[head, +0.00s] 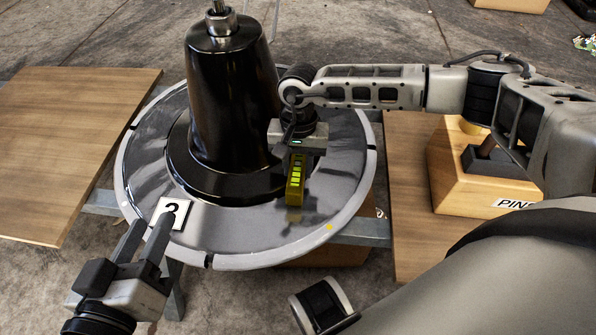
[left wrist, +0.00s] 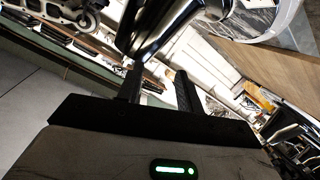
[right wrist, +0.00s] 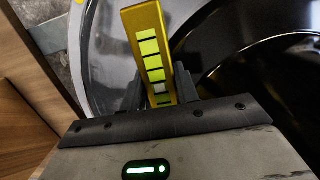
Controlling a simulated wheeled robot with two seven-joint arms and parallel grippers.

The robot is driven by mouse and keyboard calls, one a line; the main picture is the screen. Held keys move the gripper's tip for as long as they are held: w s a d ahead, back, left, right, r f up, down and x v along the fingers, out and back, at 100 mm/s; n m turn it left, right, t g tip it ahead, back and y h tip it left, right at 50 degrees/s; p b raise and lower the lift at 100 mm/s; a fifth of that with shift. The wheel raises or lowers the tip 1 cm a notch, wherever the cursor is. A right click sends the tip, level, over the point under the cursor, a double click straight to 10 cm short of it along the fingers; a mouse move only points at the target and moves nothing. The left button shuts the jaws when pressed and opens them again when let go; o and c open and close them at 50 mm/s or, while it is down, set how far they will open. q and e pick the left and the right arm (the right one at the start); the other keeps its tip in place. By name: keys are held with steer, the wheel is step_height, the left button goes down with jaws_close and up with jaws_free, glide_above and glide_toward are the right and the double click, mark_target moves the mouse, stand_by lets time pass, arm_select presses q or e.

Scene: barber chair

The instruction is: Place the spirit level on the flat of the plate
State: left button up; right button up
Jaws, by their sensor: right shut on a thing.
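The round grey plate (head: 250,225) lies level, with a tall black column (head: 228,100) rising from its middle. The yellow spirit level (head: 295,180) with green vial windows is over the plate's right front part. It also shows in the right wrist view (right wrist: 150,50). My right gripper (head: 296,150) is shut on one end of the level. I cannot tell whether the level touches the plate. My left gripper (head: 150,240) is open and empty at the plate's front left edge, near the white tag marked 2 (head: 171,213).
Wooden boards stand at the left (head: 70,140) and right (head: 405,170). A wooden block labelled PINS (head: 470,185) sits on the right. A grey support beam (head: 360,232) runs under the plate.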

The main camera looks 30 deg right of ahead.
steer(key=shift+f, duration=1)
steer(key=o, duration=1.1)
arm_select(q)
steer(key=shift+w+d+r+t, duration=0.15)
steer(key=shift+r+t, duration=0.15)
steer(key=shift+r, duration=0.25)
